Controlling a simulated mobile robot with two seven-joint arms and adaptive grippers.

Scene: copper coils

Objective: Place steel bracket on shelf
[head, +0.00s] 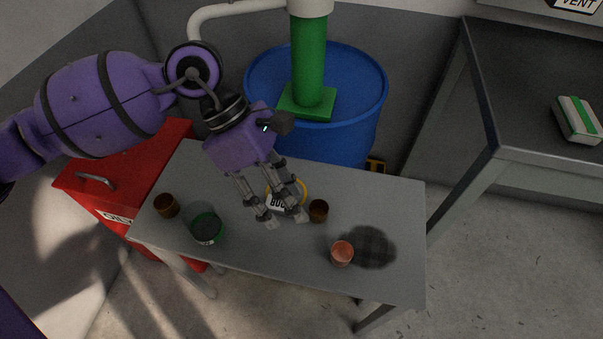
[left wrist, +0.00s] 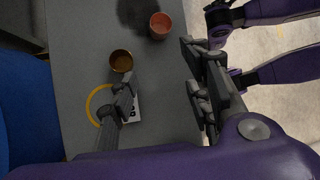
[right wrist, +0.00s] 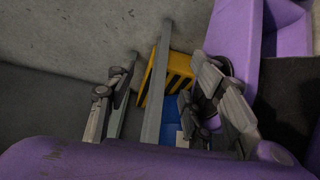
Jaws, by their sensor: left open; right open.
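I see no steel bracket that I can make out in any view, and nothing I can name as the shelf. My left gripper (head: 287,221) is open and empty over the middle of a grey table (head: 270,265). Its fingers partly cover a yellow ring (head: 304,187) with a white lettered label.
A dark bench (head: 535,125) at right holds a green-white box (head: 577,119).

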